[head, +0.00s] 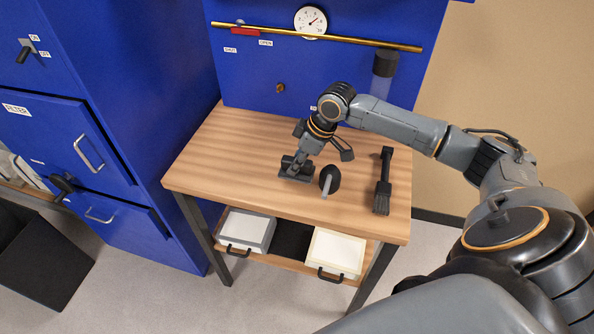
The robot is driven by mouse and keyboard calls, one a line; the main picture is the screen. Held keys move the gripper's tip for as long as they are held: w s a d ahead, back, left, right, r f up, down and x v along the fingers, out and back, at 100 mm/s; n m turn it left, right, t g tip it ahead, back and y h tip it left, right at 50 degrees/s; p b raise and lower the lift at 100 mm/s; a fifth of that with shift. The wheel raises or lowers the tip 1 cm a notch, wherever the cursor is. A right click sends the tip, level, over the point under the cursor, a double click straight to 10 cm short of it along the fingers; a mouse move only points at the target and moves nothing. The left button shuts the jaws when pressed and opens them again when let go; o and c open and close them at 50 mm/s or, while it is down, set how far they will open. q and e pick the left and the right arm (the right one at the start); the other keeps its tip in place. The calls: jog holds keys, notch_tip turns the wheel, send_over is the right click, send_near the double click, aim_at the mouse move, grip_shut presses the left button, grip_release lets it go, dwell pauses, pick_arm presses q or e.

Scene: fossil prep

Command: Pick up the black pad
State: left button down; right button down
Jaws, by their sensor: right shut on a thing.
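My right gripper (298,166) reaches down to the wooden workbench near its middle. It is shut on a low dark piece, which looks like the black pad (291,174), at the bench surface. The fingers cover much of it, and I cannot tell whether it is clear of the wood. My left gripper is not in view.
A round black tool with a grey handle (329,180) sits just right of the gripper. A black brush (382,196) lies farther right. The blue cabinet wall (260,70) rises behind the bench. The bench's left part is clear. Two white-topped drawers (335,250) are below.

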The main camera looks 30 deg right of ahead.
jog(key=s+a+r+b, duration=0.1)
jog(key=s+a+r, duration=0.8)
jog(key=s, duration=0.1)
jog(key=shift+s+r+b, duration=0.35)
jog(key=shift+r+b, duration=0.05)
